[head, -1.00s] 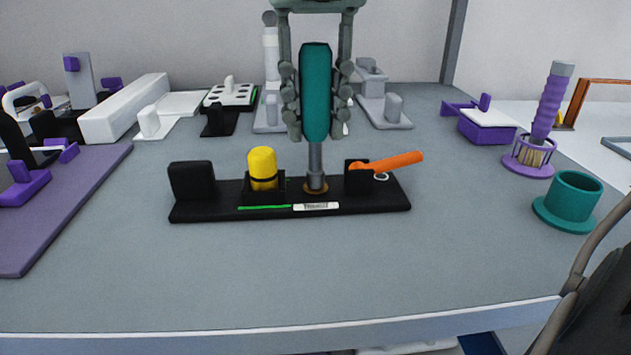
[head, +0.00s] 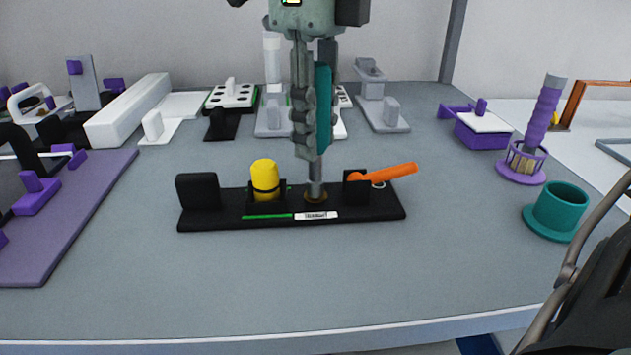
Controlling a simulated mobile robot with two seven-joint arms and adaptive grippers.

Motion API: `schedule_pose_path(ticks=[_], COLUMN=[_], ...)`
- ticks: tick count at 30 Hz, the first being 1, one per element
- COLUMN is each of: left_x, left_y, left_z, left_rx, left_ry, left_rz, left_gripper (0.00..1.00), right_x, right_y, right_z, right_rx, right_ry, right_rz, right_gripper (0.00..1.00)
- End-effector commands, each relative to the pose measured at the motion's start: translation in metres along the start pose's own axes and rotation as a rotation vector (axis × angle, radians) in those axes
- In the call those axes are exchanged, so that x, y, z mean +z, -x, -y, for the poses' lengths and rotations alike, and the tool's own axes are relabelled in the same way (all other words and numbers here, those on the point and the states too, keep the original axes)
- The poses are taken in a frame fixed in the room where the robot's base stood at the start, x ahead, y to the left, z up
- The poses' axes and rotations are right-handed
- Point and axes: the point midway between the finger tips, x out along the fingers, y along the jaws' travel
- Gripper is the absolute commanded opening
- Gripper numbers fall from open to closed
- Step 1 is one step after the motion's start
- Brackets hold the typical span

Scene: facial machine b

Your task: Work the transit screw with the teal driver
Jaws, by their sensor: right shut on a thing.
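The teal driver (head: 324,105) stands upright, its grey shaft reaching down to the brass-coloured transit screw (head: 316,196) on the black base plate (head: 228,222). The tip seems to meet the screw; whether it is fully seated I cannot tell. My right gripper (head: 309,145) comes from above and is shut on the driver's handle, its fingers hiding the handle's left part. On the same plate are a yellow cylinder (head: 265,178) in a black holder, an orange lever (head: 392,172) on a black block, and a white label (head: 316,215). My left gripper is not in view.
A teal cup (head: 562,207) and a purple brush in its holder (head: 541,115) stand at right. A purple mat (head: 85,225) with purple fixtures lies at left. White and grey fixtures stand behind. The table front is clear.

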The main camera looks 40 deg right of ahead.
Motion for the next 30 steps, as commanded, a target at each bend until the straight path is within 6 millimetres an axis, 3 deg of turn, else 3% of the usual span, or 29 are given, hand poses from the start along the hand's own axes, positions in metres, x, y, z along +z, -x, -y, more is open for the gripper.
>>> schedule_pose_path(ticks=[12, 30], left_x=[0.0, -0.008], left_y=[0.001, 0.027], left_z=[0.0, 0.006], left_rx=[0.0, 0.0], left_ry=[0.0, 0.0], left_rz=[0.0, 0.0], left_gripper=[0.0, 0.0], right_x=[0.0, 0.0], right_y=[0.002, 0.038], right_z=[0.0, 0.0], right_rx=[-0.001, -0.001], right_ry=[0.0, -0.002], right_rz=[0.0, 0.0], right_gripper=[0.0, 0.0])
